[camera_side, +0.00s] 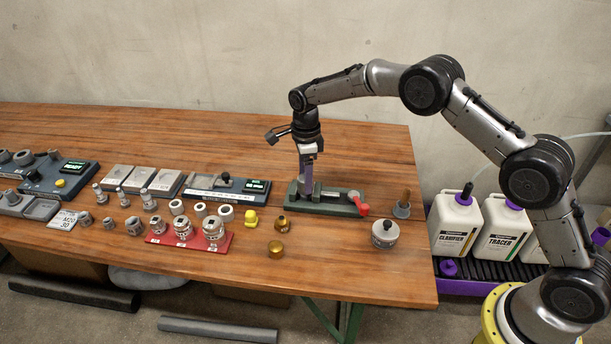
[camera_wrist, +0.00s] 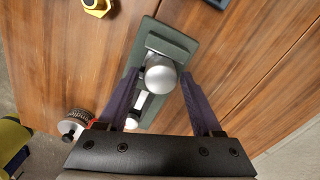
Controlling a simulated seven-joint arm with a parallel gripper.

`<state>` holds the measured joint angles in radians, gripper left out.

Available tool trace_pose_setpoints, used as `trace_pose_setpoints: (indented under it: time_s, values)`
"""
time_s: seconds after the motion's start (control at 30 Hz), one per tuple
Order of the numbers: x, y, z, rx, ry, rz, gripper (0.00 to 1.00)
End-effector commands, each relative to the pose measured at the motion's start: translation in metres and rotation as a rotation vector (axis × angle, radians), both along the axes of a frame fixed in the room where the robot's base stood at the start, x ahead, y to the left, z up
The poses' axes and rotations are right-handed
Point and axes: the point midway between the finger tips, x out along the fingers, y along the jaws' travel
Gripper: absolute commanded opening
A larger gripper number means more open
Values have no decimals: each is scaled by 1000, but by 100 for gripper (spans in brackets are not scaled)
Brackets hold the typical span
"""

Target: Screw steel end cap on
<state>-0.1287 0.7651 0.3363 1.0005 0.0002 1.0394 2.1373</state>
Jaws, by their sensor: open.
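My gripper (camera_side: 307,182) points down over the green vise (camera_side: 345,204) near the right part of the bench. In the wrist view its two purple fingers (camera_wrist: 158,75) stand apart, one on each side of a round silver steel end cap (camera_wrist: 160,78). The cap sits over the green vise base (camera_wrist: 165,118), close to the dark grey jaw block. Gaps show between the fingers and the cap. In the side view the fingers hide the cap. Whether it sits on a pipe thread, and how far, I cannot tell.
A red handle (camera_side: 361,206) sticks out at the vise's right. Brass fittings (camera_side: 276,249) and a yellow fitting (camera_side: 251,218) stand in front and left. A red tray (camera_side: 190,241) holds several steel parts.

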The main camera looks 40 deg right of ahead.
Motion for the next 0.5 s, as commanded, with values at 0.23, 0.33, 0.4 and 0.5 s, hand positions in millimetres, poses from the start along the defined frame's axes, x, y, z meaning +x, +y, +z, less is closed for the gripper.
trace_pose_setpoints:
  time_s: [0.23,0.33,0.4,0.5]
  values:
    - [0,0,0,0,0,217,67]
    - [0,0,0,0,0,233,67]
    - [0,0,0,0,0,232,67]
    - [0,0,0,0,0,232,67]
